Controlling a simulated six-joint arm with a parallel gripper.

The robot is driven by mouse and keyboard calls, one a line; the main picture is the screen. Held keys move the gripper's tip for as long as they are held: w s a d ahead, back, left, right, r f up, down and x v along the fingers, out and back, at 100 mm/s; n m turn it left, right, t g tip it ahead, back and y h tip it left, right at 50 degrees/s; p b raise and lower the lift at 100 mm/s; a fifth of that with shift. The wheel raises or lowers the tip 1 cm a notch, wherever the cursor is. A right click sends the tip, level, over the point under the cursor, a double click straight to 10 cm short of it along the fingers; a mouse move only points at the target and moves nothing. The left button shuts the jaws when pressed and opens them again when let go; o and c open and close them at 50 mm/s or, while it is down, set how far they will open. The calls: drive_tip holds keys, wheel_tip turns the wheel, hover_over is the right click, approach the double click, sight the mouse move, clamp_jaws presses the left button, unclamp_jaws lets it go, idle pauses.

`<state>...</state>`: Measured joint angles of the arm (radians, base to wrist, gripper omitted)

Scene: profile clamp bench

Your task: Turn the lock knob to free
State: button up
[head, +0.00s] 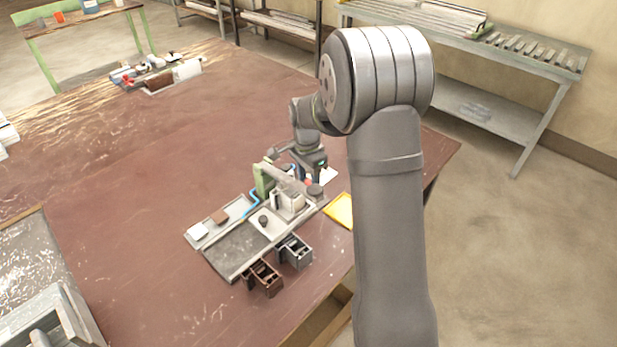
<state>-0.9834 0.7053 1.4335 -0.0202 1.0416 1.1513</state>
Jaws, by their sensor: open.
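The clamp fixture (288,202) stands on the bench, with a pale block, a green upright (262,180) and a grey bar across its top. A dark round knob (315,190) sits at the fixture's right end, with a small red spot beside it. Another small dark round piece (263,220) sits on the pale plate to the left. I cannot tell for sure which is the lock knob, nor its setting. My gripper (314,174) is open, just above and behind the right-hand knob. Its fingertips are small and partly hidden, and contact cannot be made out.
A grey tray (238,208) with a white and a brown piece lies left of the fixture. Dark bins (265,279) stand in front. A yellow-edged tray (340,212) lies to the right, near the bench edge. The bench's left middle is clear.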

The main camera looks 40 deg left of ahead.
drive_tip(key=shift+c, duration=0.5)
clamp_jaws()
drive_tip(key=shift+n, duration=0.3)
drive_tip(key=n, duration=0.3)
drive_tip(key=shift+n, duration=0.4)
drive_tip(key=n, duration=0.9)
drive_tip(key=shift+n, duration=2.2)
drive_tip(key=shift+t, duration=0.3)
